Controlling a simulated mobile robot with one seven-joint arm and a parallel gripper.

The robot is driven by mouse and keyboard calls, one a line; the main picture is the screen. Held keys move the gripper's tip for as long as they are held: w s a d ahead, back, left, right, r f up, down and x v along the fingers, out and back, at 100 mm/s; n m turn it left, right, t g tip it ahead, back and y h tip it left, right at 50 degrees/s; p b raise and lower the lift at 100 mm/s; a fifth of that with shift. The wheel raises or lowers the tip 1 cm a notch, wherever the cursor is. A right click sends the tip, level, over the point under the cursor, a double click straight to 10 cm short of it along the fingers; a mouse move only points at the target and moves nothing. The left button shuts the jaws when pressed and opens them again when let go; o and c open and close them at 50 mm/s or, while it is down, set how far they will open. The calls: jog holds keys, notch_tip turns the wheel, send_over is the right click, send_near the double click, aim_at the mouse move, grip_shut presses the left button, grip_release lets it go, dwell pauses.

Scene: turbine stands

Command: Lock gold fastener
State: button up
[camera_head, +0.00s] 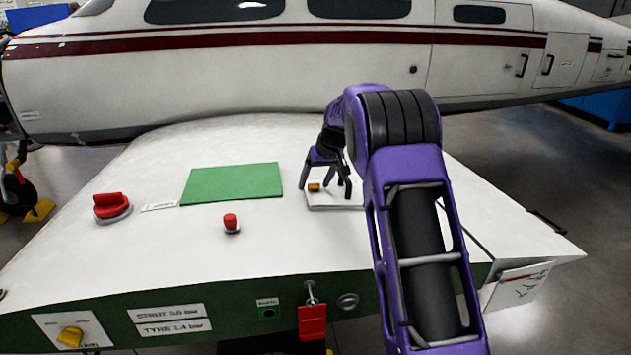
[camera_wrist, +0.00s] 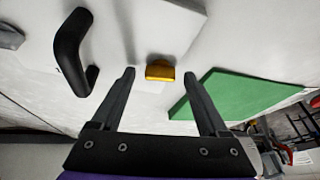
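The gold fastener (camera_head: 314,187) is a small gold knob on a white panel (camera_head: 335,206) on the wing-like white surface. It also shows in the wrist view (camera_wrist: 160,71), beyond my fingertips and centred between them. My gripper (camera_head: 325,182) is over the panel with its fingers spread. In the wrist view my gripper (camera_wrist: 162,82) is open, with one finger on each side of the fastener and nothing held. Whether the fingers touch the panel I cannot tell.
A black handle (camera_wrist: 72,50) stands near the fastener. A green panel (camera_head: 232,184) lies to the left. The white aircraft body (camera_head: 300,70) rises behind.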

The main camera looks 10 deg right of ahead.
grip_shut()
jog(key=shift+r+m+h+p, duration=0.15)
jog(key=shift+m+h+p, duration=0.15)
jog(key=shift+m+p, duration=0.35)
jog(key=shift+m+h, duration=0.3)
jog(key=shift+m, duration=0.45)
grip_release()
jog(key=p+v, duration=0.1)
jog(key=v, duration=1.6)
jog(key=shift+r, duration=0.1)
